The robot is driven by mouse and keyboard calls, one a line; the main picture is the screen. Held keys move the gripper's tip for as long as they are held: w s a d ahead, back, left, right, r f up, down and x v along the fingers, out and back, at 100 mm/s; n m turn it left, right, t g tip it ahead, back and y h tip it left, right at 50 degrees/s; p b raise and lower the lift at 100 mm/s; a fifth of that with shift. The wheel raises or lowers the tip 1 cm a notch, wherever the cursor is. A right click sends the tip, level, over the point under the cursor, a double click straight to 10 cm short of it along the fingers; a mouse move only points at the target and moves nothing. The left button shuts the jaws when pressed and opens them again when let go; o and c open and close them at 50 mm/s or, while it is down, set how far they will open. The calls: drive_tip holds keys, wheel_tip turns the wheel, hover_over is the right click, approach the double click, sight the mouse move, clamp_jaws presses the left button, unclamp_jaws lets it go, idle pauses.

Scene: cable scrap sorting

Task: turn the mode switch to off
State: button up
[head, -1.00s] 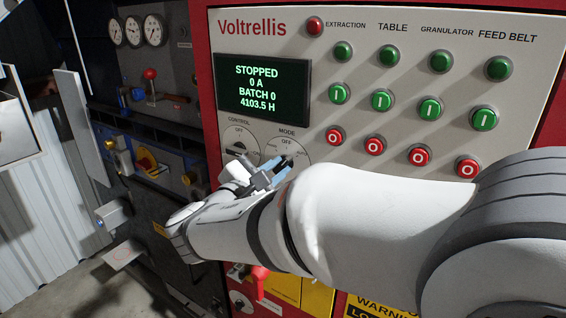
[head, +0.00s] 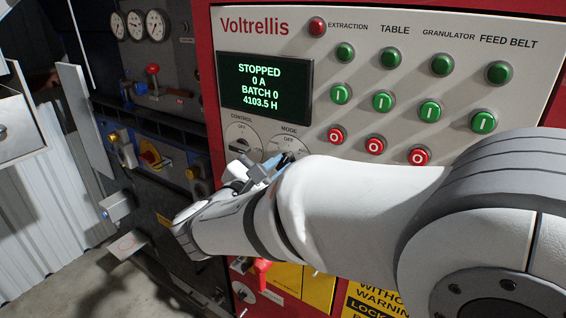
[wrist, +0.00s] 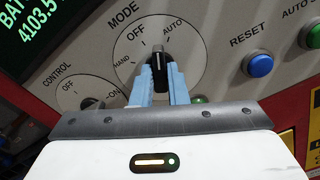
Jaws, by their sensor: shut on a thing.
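The mode switch (wrist: 160,66) is a dark knob with a grey tip on a round white dial, marked HAND, OFF and AUTO. In the wrist view its tip is to the right of the OFF mark, close to the AUTO mark. My gripper (wrist: 159,76) has its blue fingers on either side of the knob, shut on it. In the head view the mode dial (head: 289,143) shows its OFF label, while my gripper (head: 268,168) and arm hide most of the knob.
The control switch (wrist: 88,103) is close at the left of the mode dial. A blue reset button (wrist: 258,64) is to the right. The display (head: 264,86) reads STOPPED. Rows of green and red buttons (head: 376,145) are above my arm.

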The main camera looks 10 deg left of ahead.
drive_tip(key=shift+n+p, duration=3.1)
drive_tip(key=shift+p, duration=1.15)
drive_tip(key=o, duration=0.9)
drive_tip(key=shift+c, duration=0.2)
drive_tip(key=shift+s, duration=0.1)
drive_tip(key=v, duration=0.7)
